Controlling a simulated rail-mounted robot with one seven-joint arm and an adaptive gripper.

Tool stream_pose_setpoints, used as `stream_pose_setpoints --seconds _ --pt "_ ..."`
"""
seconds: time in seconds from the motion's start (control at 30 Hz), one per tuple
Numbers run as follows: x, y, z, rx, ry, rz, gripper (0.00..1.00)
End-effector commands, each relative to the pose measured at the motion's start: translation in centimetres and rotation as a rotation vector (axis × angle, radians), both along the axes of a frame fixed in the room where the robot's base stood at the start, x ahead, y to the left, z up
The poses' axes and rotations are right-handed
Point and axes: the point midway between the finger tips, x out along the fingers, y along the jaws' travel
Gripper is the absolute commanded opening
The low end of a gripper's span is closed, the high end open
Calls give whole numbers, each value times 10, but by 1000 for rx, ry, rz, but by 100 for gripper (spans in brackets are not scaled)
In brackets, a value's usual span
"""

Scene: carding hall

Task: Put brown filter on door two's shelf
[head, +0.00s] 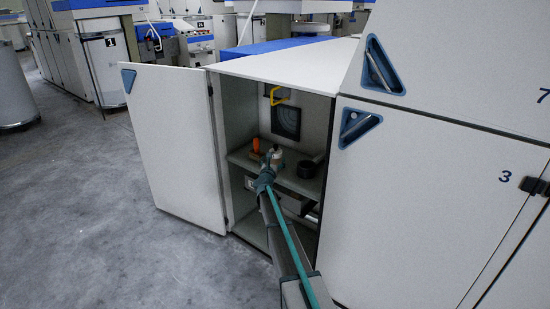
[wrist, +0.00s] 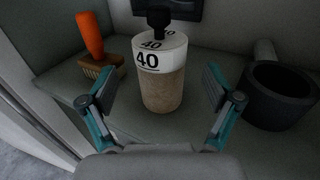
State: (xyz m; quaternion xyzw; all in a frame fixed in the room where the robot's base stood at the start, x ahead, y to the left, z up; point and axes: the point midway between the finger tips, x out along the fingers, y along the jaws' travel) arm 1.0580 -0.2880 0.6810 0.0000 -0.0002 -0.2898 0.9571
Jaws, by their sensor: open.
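A brown filter (wrist: 160,88) with a white top band marked 40 and a black knob stands upright on the grey shelf (head: 300,182) inside the open cabinet. My gripper (wrist: 160,92) is open, with one finger to each side of the filter and a gap on both sides. In the head view my gripper (head: 268,172) reaches into the cabinet over the shelf, and it partly hides the filter. The open cabinet door (head: 172,145) shows no readable number.
An orange-handled brush (wrist: 92,38) stands left of the filter and a dark cup-like part (wrist: 280,93) right of it. A closed door marked 3 (head: 440,185) is at right.

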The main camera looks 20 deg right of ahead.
Motion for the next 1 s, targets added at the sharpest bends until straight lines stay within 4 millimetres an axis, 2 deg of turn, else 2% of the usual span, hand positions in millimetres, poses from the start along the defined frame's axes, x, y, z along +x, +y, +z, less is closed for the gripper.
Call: stream_pose_setpoints --seconds 0.03,0.2,0.47,0.57,0.67,0.77,0.87,0.9,0.97,1.0 --pt "-14 7 0 0 0 1 89" --pt "-39 25 0 0 0 0 89" --pt "-55 37 -3 -7 8 5 89" --pt "-61 49 -19 -51 63 46 89" --pt "-76 77 -55 -161 188 144 89" --pt "-104 120 -109 -332 367 304 89" --pt "-146 167 -173 -540 563 509 89" --pt "-167 185 -198 -624 636 596 89" --pt "-200 210 -234 -750 736 732 89" --pt "-224 226 -257 -832 796 824 89"
